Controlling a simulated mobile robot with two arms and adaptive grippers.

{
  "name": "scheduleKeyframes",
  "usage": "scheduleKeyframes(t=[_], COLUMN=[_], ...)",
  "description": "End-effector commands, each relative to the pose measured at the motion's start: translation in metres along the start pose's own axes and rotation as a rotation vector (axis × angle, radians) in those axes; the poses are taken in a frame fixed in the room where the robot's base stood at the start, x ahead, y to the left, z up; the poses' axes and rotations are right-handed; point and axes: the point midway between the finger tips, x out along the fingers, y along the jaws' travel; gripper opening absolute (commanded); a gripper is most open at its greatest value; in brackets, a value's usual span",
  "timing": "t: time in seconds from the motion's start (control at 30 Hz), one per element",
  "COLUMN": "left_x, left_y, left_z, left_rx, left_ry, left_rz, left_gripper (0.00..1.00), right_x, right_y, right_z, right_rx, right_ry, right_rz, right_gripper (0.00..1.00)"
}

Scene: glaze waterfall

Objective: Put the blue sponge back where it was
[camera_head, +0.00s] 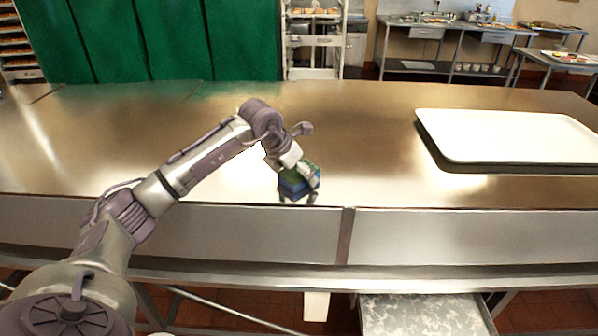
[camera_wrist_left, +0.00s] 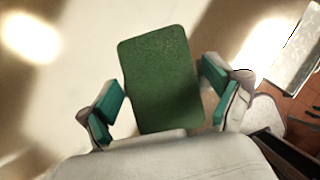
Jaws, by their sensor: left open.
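The blue sponge (camera_head: 293,187) sits on the steel counter near its front edge, with a green top face and blue sides. In the left wrist view its green face (camera_wrist_left: 160,78) fills the middle, and no blue shows there. My left gripper (camera_head: 300,180) is right at the sponge from above. In the left wrist view my left gripper (camera_wrist_left: 160,97) is open, with one teal-padded finger on each side of the sponge and a visible gap on both sides. My right gripper is not in view.
A large white tray (camera_head: 510,136) lies on the right of the steel counter (camera_head: 360,130). The counter's left and middle are clear. A rack (camera_head: 313,45), a green curtain (camera_head: 150,40) and steel side tables (camera_head: 455,35) stand behind.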

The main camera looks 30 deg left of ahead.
Motion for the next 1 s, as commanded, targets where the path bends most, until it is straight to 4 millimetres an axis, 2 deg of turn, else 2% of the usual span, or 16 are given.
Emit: scheduleKeyframes(t=[0.17,0.27,0.7,0.83,1.0], left_x=[-0.004,-0.011,-0.099,-0.115,-0.123], left_y=[0.000,0.001,0.001,0.000,0.000], left_z=[0.002,0.002,0.001,0.002,0.001], left_rx=[0.000,0.001,0.001,0.001,0.000], left_ry=[-0.001,-0.003,-0.003,-0.003,0.000], left_rz=[0.000,0.002,0.003,0.001,0.000], left_gripper=[0.91,0.91,0.91,0.91,0.91], right_x=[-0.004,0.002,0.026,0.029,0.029], right_y=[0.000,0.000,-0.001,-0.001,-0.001], right_z=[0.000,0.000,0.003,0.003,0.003], right_rx=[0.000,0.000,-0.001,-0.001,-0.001], right_ry=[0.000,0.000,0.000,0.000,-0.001], right_rz=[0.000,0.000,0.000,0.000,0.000], right_gripper=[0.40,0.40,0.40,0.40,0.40])
